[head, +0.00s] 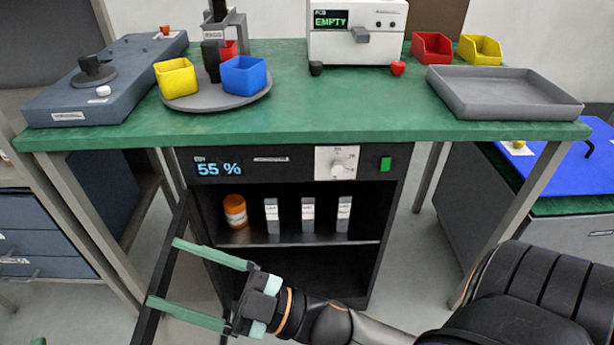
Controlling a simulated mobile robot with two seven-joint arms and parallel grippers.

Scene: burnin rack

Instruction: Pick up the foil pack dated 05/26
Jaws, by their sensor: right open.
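Three slim silver-grey packs with white labels stand upright on the shelf of the open black cabinet: a left pack (272,216), a middle pack (308,215) and a right pack (343,214). Their print is too small to read, so I cannot tell which is dated 05/26. My right gripper (163,272) is open and empty, in front of the cabinet at its lower left, by the open door. Its fingers point left, away from the packs, and it touches none of them.
An orange jar (235,211) stands left of the packs on the shelf (300,240). The cabinet door (165,270) hangs open at the left. The green bench top (300,120) overhangs the cabinet and carries bins and a grey tray (505,93). The cabinet's display reads 55 %.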

